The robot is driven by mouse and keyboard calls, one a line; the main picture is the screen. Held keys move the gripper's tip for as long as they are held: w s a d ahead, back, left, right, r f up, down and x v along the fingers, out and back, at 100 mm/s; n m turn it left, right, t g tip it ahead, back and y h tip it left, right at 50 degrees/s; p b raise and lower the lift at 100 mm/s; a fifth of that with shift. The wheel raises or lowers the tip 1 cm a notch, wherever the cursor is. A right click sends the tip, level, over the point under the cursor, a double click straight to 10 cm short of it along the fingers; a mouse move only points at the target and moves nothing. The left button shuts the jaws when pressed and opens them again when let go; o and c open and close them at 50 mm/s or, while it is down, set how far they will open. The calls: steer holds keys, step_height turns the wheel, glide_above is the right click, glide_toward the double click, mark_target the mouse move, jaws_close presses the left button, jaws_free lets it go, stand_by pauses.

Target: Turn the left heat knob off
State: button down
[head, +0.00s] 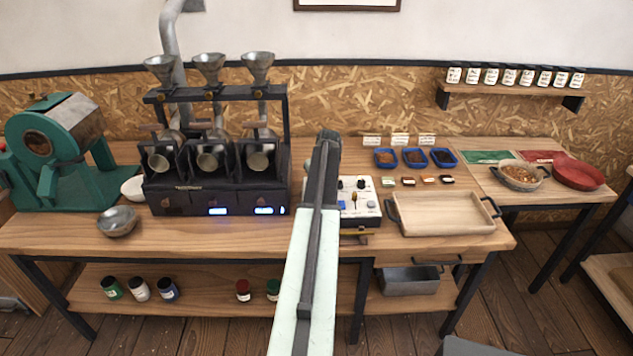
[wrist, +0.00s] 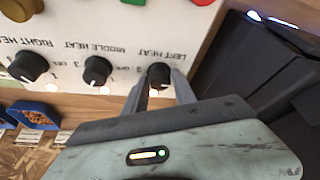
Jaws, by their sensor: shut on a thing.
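The white control panel (head: 371,210) stands on the table just right of my arm in the head view. In the wrist view its lettering is upside down, and the left heat knob (wrist: 158,74), black and round, sits under its LEFT HEAT label. My gripper (wrist: 160,85) is shut on this knob, one finger on each side. A pale pointer mark shows at the knob's lower edge, but its exact setting is hard to read. The middle heat knob (wrist: 97,70) and right heat knob (wrist: 29,66) are clear of the fingers. In the head view my arm hides the left knob and fingertips.
The dark roaster stand (head: 215,180) with several funnels is close on the left of my arm. A wooden tray (head: 445,228) lies right of the panel. Blue bean trays (head: 414,167) stand behind it. Other knobs and buttons crowd the panel.

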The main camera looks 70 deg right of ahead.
steer(key=shift+a, duration=0.1)
steer(key=c, duration=1)
jaws_free()
steer(key=p+v, duration=0.7)
steer(key=shift+s+r, duration=0.1)
steer(key=shift+r, duration=0.2)
